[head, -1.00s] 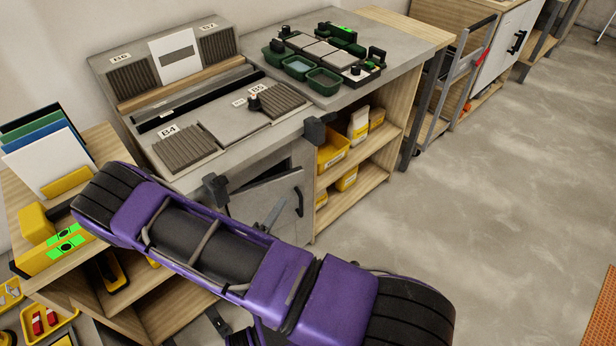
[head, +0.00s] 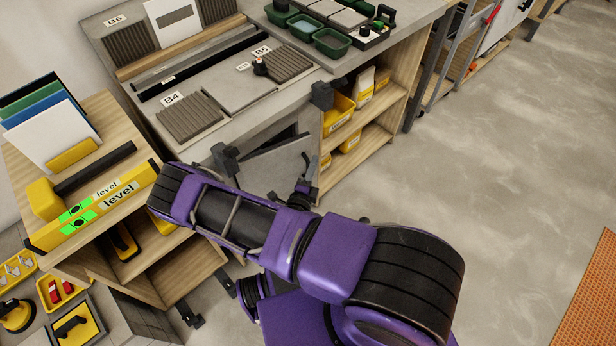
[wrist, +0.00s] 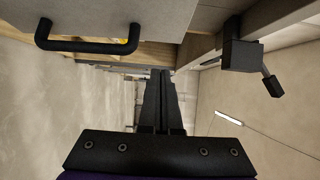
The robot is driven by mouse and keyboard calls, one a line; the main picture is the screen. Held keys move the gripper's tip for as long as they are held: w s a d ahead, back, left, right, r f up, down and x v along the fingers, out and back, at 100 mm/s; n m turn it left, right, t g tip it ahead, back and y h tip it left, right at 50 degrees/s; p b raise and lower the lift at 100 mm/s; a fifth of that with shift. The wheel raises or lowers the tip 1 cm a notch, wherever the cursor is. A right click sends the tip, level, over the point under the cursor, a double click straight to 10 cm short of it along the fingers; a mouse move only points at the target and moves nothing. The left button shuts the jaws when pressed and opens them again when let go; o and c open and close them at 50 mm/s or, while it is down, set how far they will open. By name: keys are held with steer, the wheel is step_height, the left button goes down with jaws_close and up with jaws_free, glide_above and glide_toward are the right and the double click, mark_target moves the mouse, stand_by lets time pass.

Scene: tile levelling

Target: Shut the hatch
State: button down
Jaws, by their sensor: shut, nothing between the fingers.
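The hatch (head: 275,162) is a grey door in the front of the grey workbench. It stands ajar, with a dark gap along its top edge. Its black bar handle (head: 305,165) is at its right side. In the wrist view the hatch panel (wrist: 110,12) fills the upper left, with the handle (wrist: 88,46) below it. My gripper (wrist: 160,72) is shut and empty, its fingers to the right of the handle in that view. In the head view my gripper (head: 303,186) is close to the hatch's lower right; my arm hides the hatch's bottom. I cannot tell whether the fingers touch it.
Black clamps (head: 322,95) and (head: 226,158) stick out at the bench's front edge; one also shows in the wrist view (wrist: 240,52). Open shelves with yellow bins (head: 338,115) are right of the hatch. A wooden unit with a yellow level (head: 100,208) is left.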

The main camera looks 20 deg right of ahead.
mark_target(298, 139)
steer(key=shift+w+a, duration=0.1)
steer(key=shift+w, duration=2.3)
steer(key=w+b, duration=0.2)
steer(key=w+a+b, duration=0.1)
steer(key=w+b, duration=0.1)
steer(key=w, duration=0.1)
steer(key=shift+w+f, duration=0.2)
steer(key=shift+w, duration=0.1)
steer(key=shift+w+a+r, duration=0.15)
steer(key=shift+w+a, duration=0.05)
steer(key=shift+w, duration=0.25)
steer(key=shift+s, duration=0.1)
